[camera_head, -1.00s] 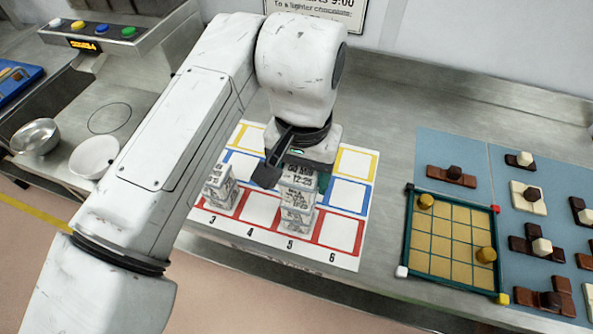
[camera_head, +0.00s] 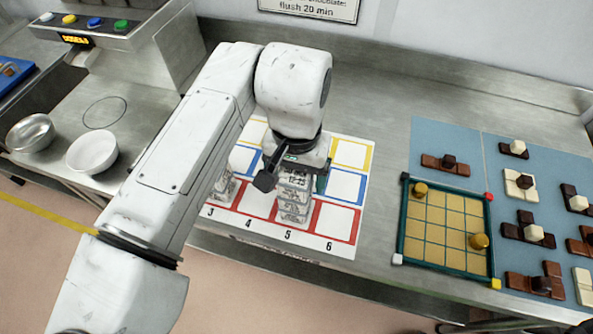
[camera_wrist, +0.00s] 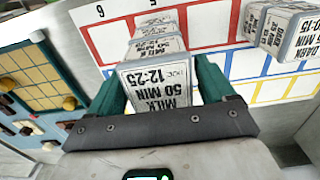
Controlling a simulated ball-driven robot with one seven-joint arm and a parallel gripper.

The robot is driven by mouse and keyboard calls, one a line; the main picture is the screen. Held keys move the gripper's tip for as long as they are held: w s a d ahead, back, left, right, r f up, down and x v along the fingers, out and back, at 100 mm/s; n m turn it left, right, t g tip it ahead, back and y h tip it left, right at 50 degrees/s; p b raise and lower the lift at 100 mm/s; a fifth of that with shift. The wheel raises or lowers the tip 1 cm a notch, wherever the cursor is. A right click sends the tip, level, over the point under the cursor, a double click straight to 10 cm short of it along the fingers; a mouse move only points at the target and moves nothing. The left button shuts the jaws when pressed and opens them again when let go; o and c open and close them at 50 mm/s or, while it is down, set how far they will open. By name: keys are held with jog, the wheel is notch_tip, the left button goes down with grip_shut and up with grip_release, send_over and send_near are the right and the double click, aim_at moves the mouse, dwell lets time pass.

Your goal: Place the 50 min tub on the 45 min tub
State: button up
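The 50 min tub (camera_wrist: 158,88), a pale block printed "MILK 50 MIN 12-25", is between the green fingers of my gripper (camera_wrist: 160,92) in the wrist view. The fingers appear closed on its sides. In the head view, my gripper (camera_head: 292,172) is above column 5 of the board, with the held tub (camera_head: 293,180) directly over a stack of similar tubs (camera_head: 292,212). The stack shows behind the held tub in the wrist view (camera_wrist: 157,45); its labels are too blurred to pick out the 45 min tub surely. I cannot tell whether the held tub touches the stack.
More tubs (camera_wrist: 285,30), labelled DARK, stand in a neighbouring column, mostly hidden by my arm in the head view. The numbered board (camera_head: 338,215) has empty cells at column 6. A yellow grid tray (camera_head: 445,232) and chocolate pieces lie right; bowls (camera_head: 92,152) stand left.

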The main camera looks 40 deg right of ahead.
jog(key=shift+o, duration=0.6)
jog(key=shift+r, duration=0.1)
notch_tip(320, 180, up, 12)
jog(key=b, duration=0.1)
